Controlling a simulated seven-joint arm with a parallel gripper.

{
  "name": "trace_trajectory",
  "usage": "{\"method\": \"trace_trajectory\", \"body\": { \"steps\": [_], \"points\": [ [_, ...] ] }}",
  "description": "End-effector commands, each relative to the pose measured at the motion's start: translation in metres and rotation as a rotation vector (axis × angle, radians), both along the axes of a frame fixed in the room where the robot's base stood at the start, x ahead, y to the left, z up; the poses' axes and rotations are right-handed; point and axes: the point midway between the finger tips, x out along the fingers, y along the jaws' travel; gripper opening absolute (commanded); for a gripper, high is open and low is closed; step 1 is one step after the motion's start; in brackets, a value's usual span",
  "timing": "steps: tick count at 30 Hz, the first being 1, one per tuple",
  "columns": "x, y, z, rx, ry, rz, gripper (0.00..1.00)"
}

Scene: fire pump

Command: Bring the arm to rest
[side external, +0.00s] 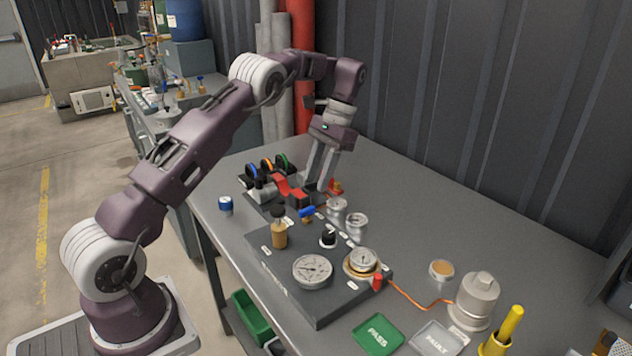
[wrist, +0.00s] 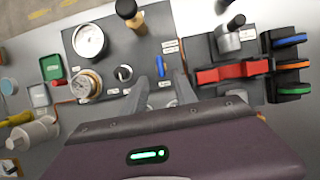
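My gripper (side external: 317,186) hangs over the far left part of the table, fingers pointing down, beside the red lever (side external: 292,190). In the wrist view my gripper (wrist: 170,78) shows two grey fingers with a gap between them and nothing visibly held. I cannot tell how far the fingertips are above the surface. My arm reaches across from the left, bent at the elbow.
A dark panel (side external: 291,293) carries a large gauge (side external: 312,270), a smaller gauge (side external: 363,260), a brass knob (side external: 279,236) and silver cylinders (side external: 357,227). A green PASS tray (side external: 378,334), a FAULT tray (side external: 436,340) and a grey pump (side external: 477,300) stand nearer. The corrugated wall (side external: 470,110) bounds the back.

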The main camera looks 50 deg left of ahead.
Motion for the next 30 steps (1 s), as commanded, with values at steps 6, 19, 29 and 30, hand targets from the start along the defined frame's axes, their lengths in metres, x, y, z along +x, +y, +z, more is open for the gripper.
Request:
{"method": "trace_trajectory", "body": {
  "steps": [6,19,29,30],
  "points": [
    [-0.003,-0.01,0.026,0.006,-0.049,0.002,0.34],
    [-0.187,-0.139,0.175,0.021,-0.625,-0.001,0.34],
    [-0.29,-0.171,0.13,0.007,-0.879,-0.016,0.34],
    [-0.292,-0.172,0.129,0.006,-0.884,-0.015,0.34]
  ]
}}
